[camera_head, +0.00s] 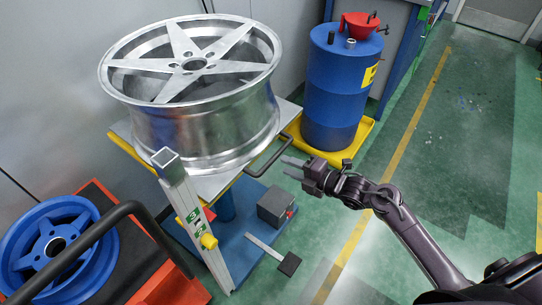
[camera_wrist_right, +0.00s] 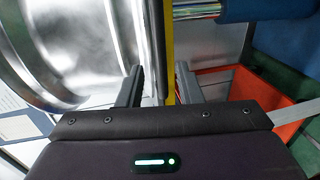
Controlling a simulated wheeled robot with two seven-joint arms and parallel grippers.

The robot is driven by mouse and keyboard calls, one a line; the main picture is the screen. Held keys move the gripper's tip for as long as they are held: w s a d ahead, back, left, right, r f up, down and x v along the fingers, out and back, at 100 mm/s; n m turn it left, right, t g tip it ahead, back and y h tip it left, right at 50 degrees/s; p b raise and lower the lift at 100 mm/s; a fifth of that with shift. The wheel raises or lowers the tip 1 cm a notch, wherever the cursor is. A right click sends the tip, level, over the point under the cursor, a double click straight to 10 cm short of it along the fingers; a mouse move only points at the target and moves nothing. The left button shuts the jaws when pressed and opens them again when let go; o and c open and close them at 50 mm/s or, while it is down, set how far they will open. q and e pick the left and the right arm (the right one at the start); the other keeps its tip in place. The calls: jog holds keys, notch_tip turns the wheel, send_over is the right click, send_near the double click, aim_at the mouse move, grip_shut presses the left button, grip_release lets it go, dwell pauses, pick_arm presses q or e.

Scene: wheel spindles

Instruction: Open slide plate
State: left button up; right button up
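A silver five-spoke wheel (camera_head: 205,125) lies flat on a light grey plate (camera_head: 214,188) with a yellow edge, which I take for the slide plate. A dark bent handle (camera_head: 270,160) sticks out from the plate's right side. My right gripper (camera_head: 286,166) is open and empty just right of the handle, its fingers pointing at it. In the right wrist view, the open fingers (camera_wrist_right: 158,85) stand on either side of a dark bar and a yellow strip (camera_wrist_right: 170,50); I cannot tell whether they touch. The left gripper is not in view.
A blue barrel (camera_head: 335,95) with a red funnel stands on a yellow tray behind the gripper. A metal post (camera_head: 190,210) rises at the plate's front. A blue wheel (camera_head: 55,250) lies on a red cart at lower left. The green floor on the right is clear.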

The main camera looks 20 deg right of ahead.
aim_at(272, 159)
jog(key=x, duration=0.6)
jog(key=shift+w+a, duration=0.2)
grip_shut()
